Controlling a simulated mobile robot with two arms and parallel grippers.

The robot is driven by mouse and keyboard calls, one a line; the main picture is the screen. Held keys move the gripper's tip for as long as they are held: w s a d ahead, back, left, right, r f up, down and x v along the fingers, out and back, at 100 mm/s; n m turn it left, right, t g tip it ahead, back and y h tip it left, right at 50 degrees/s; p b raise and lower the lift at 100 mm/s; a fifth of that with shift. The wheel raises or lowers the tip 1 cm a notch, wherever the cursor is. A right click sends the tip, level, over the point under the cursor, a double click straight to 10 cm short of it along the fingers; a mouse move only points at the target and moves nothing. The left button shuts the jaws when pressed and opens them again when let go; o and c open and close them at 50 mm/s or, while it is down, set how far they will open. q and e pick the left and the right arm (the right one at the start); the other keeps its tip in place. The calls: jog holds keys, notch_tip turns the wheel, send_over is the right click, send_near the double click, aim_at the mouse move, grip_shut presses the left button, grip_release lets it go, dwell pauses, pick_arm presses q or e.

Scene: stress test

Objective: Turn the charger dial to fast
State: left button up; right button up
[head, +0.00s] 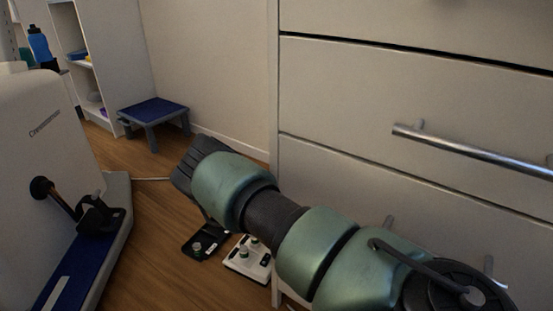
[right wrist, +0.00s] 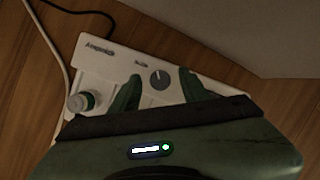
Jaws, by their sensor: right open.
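The white charger (right wrist: 110,57) lies on the wooden floor in the right wrist view, with printed lettering on its top. Its round grey dial (right wrist: 160,78) has a pointer mark; the small label beside it is too blurred to read. My right gripper (right wrist: 159,75) is open, with one green finger on each side of the dial; I cannot tell whether they touch it. My left gripper is not in view.
In the head view, a white box with knobs (head: 238,270) and a black box (head: 195,253) sit on the floor beside my arm. White drawers (head: 345,195) stand right. A blue-topped stool (head: 153,108) stands behind, a white machine (head: 35,150) left. Cables (right wrist: 58,45) run beside the charger.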

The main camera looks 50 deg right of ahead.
grip_shut()
jog(key=shift+m, duration=0.3)
jog(key=m+y, duration=0.1)
jog(key=m, duration=0.2)
jog(key=shift+d+g, duration=0.15)
jog(key=shift+g, duration=0.25)
jog(key=m+y, duration=0.2)
jog(key=m, duration=0.3)
jog(key=shift+m, duration=0.3)
